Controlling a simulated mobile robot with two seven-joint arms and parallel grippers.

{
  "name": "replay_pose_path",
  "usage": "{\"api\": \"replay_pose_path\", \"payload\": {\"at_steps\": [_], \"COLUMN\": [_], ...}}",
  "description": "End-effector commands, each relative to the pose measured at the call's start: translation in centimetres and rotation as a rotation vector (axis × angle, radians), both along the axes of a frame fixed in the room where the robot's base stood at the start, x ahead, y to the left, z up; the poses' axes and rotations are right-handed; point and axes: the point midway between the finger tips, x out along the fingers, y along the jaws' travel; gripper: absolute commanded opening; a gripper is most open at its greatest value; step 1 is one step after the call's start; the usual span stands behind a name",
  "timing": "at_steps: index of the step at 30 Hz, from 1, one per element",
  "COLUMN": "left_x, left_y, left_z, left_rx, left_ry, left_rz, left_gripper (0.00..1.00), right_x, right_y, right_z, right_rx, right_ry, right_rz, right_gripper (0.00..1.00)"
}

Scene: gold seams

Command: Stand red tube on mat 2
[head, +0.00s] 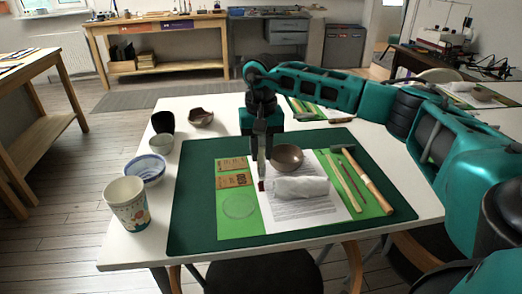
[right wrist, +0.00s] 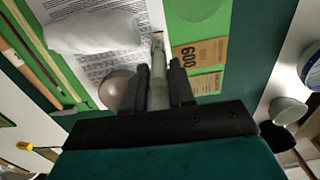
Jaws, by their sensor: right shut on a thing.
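My right gripper (head: 262,150) points down over the middle of the table, shut on a slim pale tube. The tube shows between the two fingers in the right wrist view (right wrist: 158,98). Its lower end (head: 262,184) has a small reddish part near the printed white sheet. I cannot tell whether that end touches the sheet. A large dark green mat (head: 196,215) lies on the table, with a bright green mat (head: 228,229) on it. No number marks either as mat 2. My left gripper is not in view.
A grey-brown bowl (head: 287,157), a white cloth (head: 301,187), a hammer (head: 368,180) and sticks lie right of the tube. Brown sandpaper cards (head: 234,180) and a clear disc (head: 239,206) lie left. A paper cup (head: 129,205) and bowls line the table's left edge.

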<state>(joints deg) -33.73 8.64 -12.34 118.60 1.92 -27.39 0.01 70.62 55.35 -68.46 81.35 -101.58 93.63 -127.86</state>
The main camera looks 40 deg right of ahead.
Motion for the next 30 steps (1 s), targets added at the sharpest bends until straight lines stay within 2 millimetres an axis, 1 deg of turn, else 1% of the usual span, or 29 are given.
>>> {"api": "replay_pose_path", "payload": {"at_steps": [5, 17, 20, 21, 28, 29, 30], "left_x": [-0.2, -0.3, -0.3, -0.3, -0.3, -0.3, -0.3], "left_y": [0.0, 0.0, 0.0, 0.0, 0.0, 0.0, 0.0], "left_z": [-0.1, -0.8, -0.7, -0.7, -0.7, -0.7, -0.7], "left_rx": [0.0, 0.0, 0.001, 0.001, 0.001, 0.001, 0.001], "left_ry": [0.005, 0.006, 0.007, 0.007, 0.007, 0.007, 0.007], "left_rz": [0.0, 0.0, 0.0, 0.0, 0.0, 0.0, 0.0], "left_gripper": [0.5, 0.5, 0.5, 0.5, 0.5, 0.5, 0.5], "right_x": [0.0, 0.0, 0.0, 0.0, 0.0, 0.0, 0.0], "right_y": [0.0, 0.0, 0.0, 0.0, 0.0, 0.0, 0.0], "right_z": [0.1, -1.2, -1.2, -1.3, -1.2, -1.2, -1.2], "right_rx": [0.0, 0.0, -0.001, -0.001, 0.0, 0.0, 0.0], "right_ry": [-0.001, 0.001, 0.002, 0.003, 0.001, 0.001, 0.001], "right_rz": [0.0, 0.001, 0.001, 0.001, 0.001, 0.0, 0.001], "right_gripper": [0.0, 0.0, 0.0, 0.25, 0.47, 0.5, 0.5]}}
